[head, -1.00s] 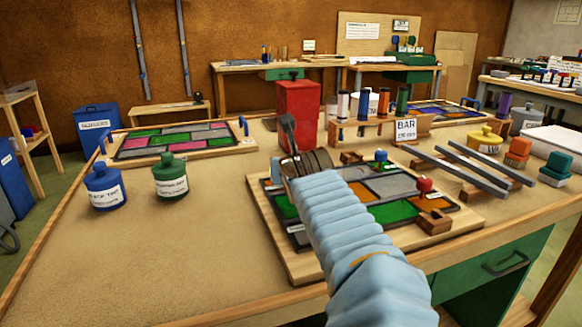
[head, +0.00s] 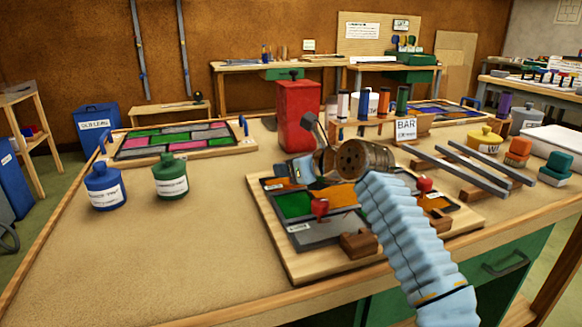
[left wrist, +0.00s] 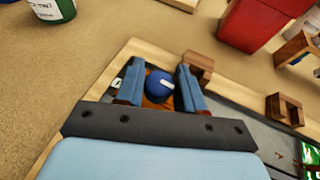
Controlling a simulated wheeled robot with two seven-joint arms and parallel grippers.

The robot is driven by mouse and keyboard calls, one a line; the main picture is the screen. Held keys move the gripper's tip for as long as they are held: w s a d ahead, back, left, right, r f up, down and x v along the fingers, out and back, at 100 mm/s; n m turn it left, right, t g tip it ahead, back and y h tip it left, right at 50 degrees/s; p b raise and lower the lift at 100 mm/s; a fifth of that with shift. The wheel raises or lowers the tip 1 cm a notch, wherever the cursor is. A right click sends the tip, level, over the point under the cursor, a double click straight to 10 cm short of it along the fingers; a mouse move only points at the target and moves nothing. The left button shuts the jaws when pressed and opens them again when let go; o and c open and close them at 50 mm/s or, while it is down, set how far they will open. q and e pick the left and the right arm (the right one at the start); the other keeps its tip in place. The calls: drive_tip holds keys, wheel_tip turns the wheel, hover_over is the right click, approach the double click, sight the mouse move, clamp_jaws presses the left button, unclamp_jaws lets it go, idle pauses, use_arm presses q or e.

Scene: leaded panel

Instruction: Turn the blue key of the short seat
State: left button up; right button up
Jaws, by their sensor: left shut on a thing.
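My left gripper (head: 303,170) reaches the far left corner of the leaded panel on its wooden board (head: 262,222). In the left wrist view, the two blue fingers (left wrist: 160,88) are shut on a round blue key (left wrist: 160,83), one finger on each side. The key has a small pale mark on top. A brown wooden block (left wrist: 198,68) stands just right of the fingers. In the head view my gripper and wrist hide the key and the panel's far edge. Red keys (head: 320,207) and (head: 424,185) stand on the panel. My right gripper is not in view.
A red canister (head: 298,115) stands close behind the gripper. A rack of tubes (head: 375,128) is behind my wrist. Grey bars (head: 465,168) lie at the right. Green (head: 171,178) and blue (head: 105,187) bottles stand at the left. The table's front left is bare.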

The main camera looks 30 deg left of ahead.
use_arm(q)
drive_tip(key=shift+r, duration=0.1)
drive_tip(key=o, duration=1)
drive_tip(key=shift+c, duration=0.2)
drive_tip(key=b+v, duration=0.2)
drive_tip(key=v, duration=1.1)
drive_tip(key=shift+s+d, duration=0.15)
drive_tip(key=shift+d, duration=0.25)
